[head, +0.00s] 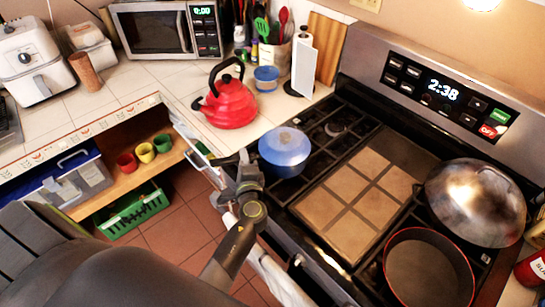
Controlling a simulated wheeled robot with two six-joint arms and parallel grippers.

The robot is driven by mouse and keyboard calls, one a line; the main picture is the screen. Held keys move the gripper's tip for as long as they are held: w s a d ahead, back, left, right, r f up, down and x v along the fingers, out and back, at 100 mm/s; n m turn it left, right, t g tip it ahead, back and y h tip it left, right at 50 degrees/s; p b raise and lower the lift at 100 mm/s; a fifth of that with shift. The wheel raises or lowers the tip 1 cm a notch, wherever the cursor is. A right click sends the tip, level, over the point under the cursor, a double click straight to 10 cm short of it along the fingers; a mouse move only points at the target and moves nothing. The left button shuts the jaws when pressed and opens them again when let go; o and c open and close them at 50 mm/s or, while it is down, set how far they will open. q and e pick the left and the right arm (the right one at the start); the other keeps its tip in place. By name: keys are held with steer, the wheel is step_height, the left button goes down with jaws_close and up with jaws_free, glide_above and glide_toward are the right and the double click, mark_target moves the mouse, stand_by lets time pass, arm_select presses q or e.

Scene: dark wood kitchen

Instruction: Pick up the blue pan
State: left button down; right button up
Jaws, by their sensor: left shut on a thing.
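The blue pan (285,148) is on the left front part of the stove, with a light round top that looks like a lid. My left gripper (246,165) is at the pan's left side, over the stove's front edge. It is shut on the pan, apparently at its handle, though the fingers hide the grip itself. I cannot tell whether the pan rests on the grate or is slightly raised. My right gripper is not in view.
The stove holds a flat griddle (348,191), a domed metal lid (475,200) and a red-rimmed pan (428,270) to the right. A red kettle (230,103) and a small blue bowl (266,76) stand on the tiled counter behind. A white towel hangs at the stove front.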

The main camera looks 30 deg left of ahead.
arm_select(q)
steer(key=shift+r, duration=0.1)
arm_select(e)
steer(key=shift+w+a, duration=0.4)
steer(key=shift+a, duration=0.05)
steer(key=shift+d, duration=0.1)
